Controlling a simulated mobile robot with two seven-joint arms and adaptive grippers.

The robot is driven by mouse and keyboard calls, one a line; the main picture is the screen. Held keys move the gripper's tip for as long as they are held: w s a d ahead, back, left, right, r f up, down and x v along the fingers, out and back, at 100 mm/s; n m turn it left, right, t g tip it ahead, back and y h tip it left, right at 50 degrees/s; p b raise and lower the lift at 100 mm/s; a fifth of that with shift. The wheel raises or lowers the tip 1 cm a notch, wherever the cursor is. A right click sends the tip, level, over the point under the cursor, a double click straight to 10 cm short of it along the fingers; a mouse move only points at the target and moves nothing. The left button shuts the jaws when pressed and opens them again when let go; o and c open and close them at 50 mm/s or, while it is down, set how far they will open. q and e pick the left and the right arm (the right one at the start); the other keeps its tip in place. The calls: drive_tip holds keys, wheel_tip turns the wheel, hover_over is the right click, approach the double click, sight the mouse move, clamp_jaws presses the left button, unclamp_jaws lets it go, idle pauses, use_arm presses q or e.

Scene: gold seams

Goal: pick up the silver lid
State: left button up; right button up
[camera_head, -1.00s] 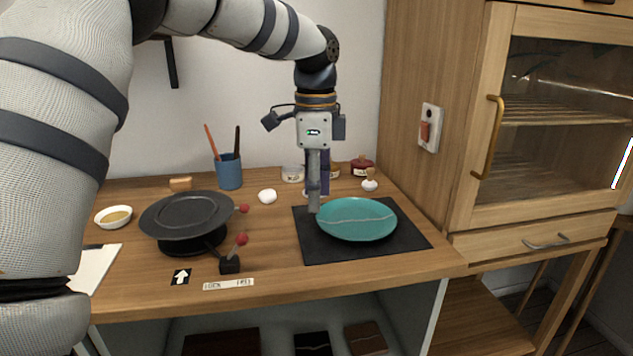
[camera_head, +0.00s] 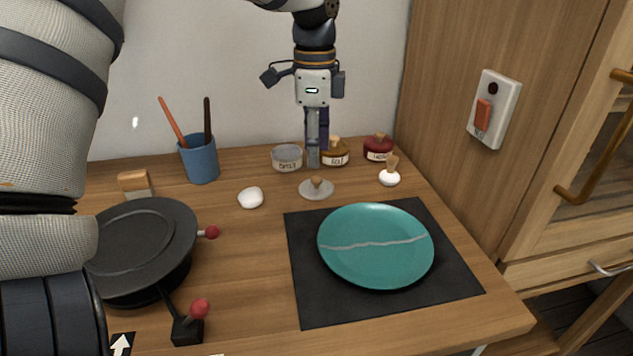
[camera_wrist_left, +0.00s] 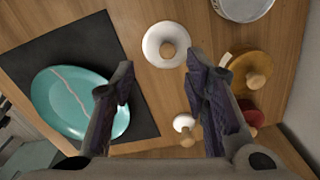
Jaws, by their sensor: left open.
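The silver lid (camera_head: 317,190) is a pale round disc with a wooden knob. It lies on the wooden table behind the black mat, in front of the jars. It also shows in the left wrist view, where the lid (camera_wrist_left: 154,52) is just beyond the fingertips, near the middle. My left gripper (camera_head: 315,160) points down above and slightly behind the lid in the head view. In the wrist view the gripper (camera_wrist_left: 160,80) has its fingers spread with nothing between them. My right gripper is not in view.
A silver-grey open jar (camera_head: 287,158), an ochre jar (camera_head: 334,156) and a red jar (camera_head: 378,150) stand close behind. A small white wooden-handled piece (camera_head: 389,179) and a white lump (camera_head: 250,197) flank the lid. A teal plate (camera_head: 375,265) lies on the black mat (camera_head: 310,300).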

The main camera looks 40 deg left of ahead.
sight(316, 178)
use_arm(q)
drive_tip(key=f, duration=0.5)
drive_tip(key=w+f, duration=0.1)
drive_tip(key=f, duration=0.1)
drive_tip(key=shift+a+f, duration=0.15)
drive_tip(key=shift+a, duration=0.1)
drive_tip(key=c, duration=1)
